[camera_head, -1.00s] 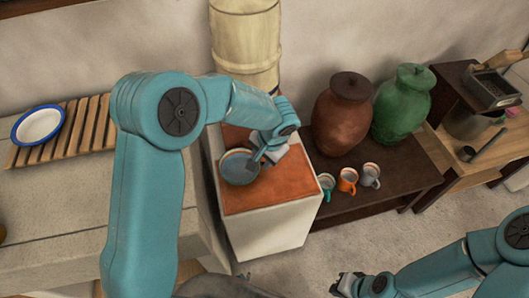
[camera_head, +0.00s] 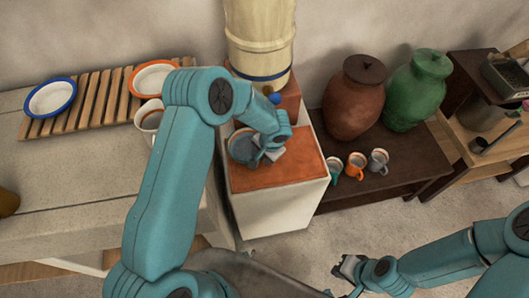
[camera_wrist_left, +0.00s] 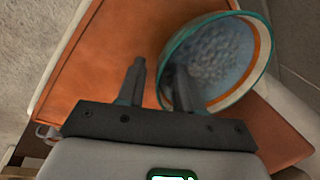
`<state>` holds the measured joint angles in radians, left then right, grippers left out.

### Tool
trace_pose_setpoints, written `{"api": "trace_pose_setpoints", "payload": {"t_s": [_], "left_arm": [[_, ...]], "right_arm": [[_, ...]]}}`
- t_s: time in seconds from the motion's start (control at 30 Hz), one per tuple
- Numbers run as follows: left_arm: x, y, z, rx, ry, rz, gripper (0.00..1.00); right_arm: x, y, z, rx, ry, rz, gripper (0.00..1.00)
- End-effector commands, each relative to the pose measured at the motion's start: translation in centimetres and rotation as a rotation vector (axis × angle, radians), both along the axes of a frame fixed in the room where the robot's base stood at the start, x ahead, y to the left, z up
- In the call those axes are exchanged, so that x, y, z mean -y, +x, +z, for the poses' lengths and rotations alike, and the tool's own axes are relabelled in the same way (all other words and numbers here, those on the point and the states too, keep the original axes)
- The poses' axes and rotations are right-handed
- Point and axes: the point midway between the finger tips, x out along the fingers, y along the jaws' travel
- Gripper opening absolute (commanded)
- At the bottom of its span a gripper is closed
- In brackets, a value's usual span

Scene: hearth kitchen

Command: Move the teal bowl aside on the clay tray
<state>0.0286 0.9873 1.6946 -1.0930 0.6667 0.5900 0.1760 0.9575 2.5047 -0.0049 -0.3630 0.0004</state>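The teal bowl (camera_head: 239,147) sits upright at the left side of the orange clay tray (camera_head: 290,172). In the left wrist view the bowl (camera_wrist_left: 222,58) shows a teal rim, an orange band and a speckled blue-grey inside. My left gripper (camera_head: 263,157) is at the bowl's near right rim. In the wrist view its two fingers (camera_wrist_left: 157,85) stand apart, one over the bowl's inside and one outside above the tray (camera_wrist_left: 105,55), with the rim between them. My right gripper (camera_head: 346,272) is low at the bottom, away from the tray; its finger gap is unclear.
A cream barrel (camera_head: 258,35) stands behind the tray. Three mugs (camera_head: 356,164), a brown jar (camera_head: 352,100) and a green jar (camera_head: 418,90) stand on a dark low table to the right. A slatted rack (camera_head: 95,103) with white dishes is left. The tray's front right is bare.

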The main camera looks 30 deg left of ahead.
Motion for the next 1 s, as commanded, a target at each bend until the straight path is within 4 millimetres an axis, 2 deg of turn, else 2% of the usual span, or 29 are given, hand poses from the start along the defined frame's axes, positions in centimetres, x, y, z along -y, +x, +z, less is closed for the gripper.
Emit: {"api": "trace_pose_setpoints", "payload": {"t_s": [0.13, 0.23, 0.27, 1.0], "left_arm": [[0.00, 0.00, 0.01, 0.000, 0.000, 0.000, 0.35], [0.00, 0.00, 0.02, 0.000, 0.000, 0.000, 0.03], [0.01, 0.00, 0.03, 0.000, 0.000, 0.001, 0.00], [0.01, 0.05, 0.07, 0.001, 0.000, 0.000, 0.00]], "right_arm": [[0.00, 0.00, 0.00, 0.000, 0.000, 0.000, 0.00], [0.00, 0.00, 0.00, 0.000, 0.000, 0.000, 0.00], [0.00, 0.00, 0.00, 0.000, 0.000, 0.000, 0.00], [0.00, 0.00, 0.00, 0.000, 0.000, 0.000, 0.00]]}}
